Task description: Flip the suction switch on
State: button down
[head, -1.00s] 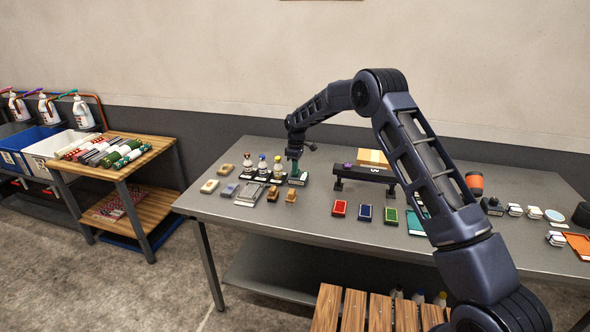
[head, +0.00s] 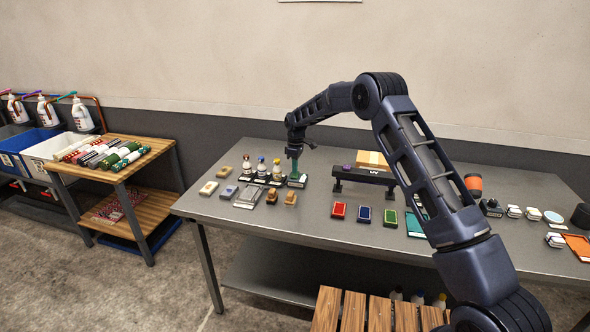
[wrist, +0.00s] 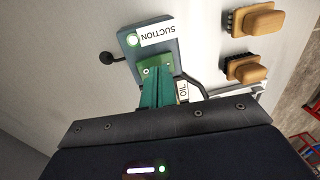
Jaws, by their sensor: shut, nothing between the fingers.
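The suction switch is a small grey-blue box with a white SUCTION label (wrist: 157,35), upside down in the wrist view. A dark lever with a round black knob (wrist: 107,58) sticks out from the box's side. In the head view the box (head: 298,181) stands on the grey table, right of the bottles. My gripper (wrist: 157,72) is shut and empty, its green fingers pointing down at the box. The fingertips overlap the box's near end; I cannot tell whether they touch. They hide part of its face.
Small bottles (head: 262,166) stand close left of the box, and an OIL label (wrist: 183,91) shows beside my fingers. Wooden-backed brushes (wrist: 246,68) lie nearby. A black UV bar (head: 365,175) stands to the right. Bare table (head: 315,205) lies in front.

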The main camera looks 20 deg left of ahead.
aim_at(295, 177)
notch_tip(295, 177, up, 13)
jog(key=s, duration=0.2)
jog(key=shift+r, duration=0.15)
dwell(0.3)
jog(key=s+d+r+m+t, duration=0.15)
jog(key=d+r+m, duration=0.25)
jog(key=d+r, duration=1.1)
jog(key=s+d+r+m+t, duration=0.1)
jog(key=s+d+r+m, duration=0.3)
jog(key=d, duration=0.6)
jog(key=s+d+r, duration=0.3)
jog(key=s+d, duration=0.3)
jog(key=d, duration=0.3)
jog(key=s+d+m+t, duration=0.2)
jog(key=s+d+m, duration=0.3)
jog(key=s+d, duration=0.85)
jog(key=s+d+f+m, duration=0.2)
jog(key=s+d+f, duration=0.1)
jog(key=s, duration=0.5)
jog(key=s+d+f+m+t, duration=0.1)
jog(key=s+d+f+m, duration=0.2)
jog(key=s+d, duration=0.3)
jog(key=shift+s+d, duration=0.3)
jog(key=shift+s, duration=0.8)
